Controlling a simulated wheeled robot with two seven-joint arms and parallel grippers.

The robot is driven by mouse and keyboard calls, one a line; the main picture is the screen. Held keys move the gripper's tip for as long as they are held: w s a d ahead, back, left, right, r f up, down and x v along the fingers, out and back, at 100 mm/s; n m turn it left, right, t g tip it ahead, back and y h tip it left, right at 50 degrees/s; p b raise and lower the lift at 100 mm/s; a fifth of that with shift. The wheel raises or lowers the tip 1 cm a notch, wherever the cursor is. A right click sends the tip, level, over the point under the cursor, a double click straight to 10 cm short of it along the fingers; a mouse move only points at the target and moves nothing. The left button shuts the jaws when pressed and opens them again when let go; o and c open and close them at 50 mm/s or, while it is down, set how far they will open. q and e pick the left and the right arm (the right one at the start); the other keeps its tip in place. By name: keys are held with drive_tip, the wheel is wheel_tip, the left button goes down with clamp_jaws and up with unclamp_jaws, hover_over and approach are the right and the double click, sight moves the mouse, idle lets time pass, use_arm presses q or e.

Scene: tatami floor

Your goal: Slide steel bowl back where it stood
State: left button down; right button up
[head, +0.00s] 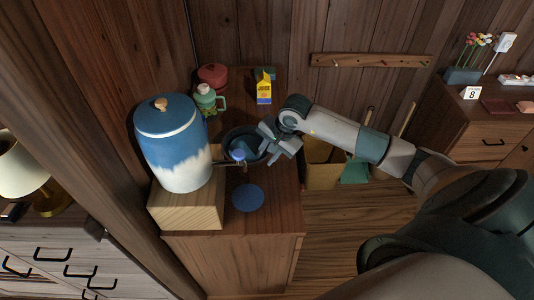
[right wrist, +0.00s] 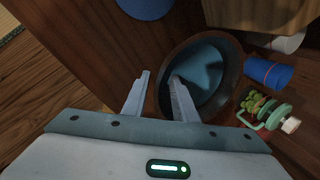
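The steel bowl (head: 229,137) looks dark and stands on the wooden cabinet top, beside the drinks dispenser; my right gripper partly covers it in the head view. In the right wrist view the bowl (right wrist: 232,92) is seen from above, with a bluish inside. My right gripper (head: 264,152) is at the bowl's near right side. In the right wrist view its fingers (right wrist: 160,76) are apart, one outside the bowl and one over or inside the rim; contact cannot be told. My left gripper is not in view.
A flat blue disc (head: 248,197) lies in front of the bowl. A blue-white dispenser (head: 175,150) stands on a wooden block (head: 190,212) at left. A green bottle (head: 206,99), red pot (head: 213,76) and yellow carton (head: 263,90) stand behind. A bin (head: 322,172) is right of the cabinet.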

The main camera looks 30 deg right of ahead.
drive_tip(key=shift+f, duration=0.15)
clamp_jaws()
drive_tip(key=shift+d, duration=0.1)
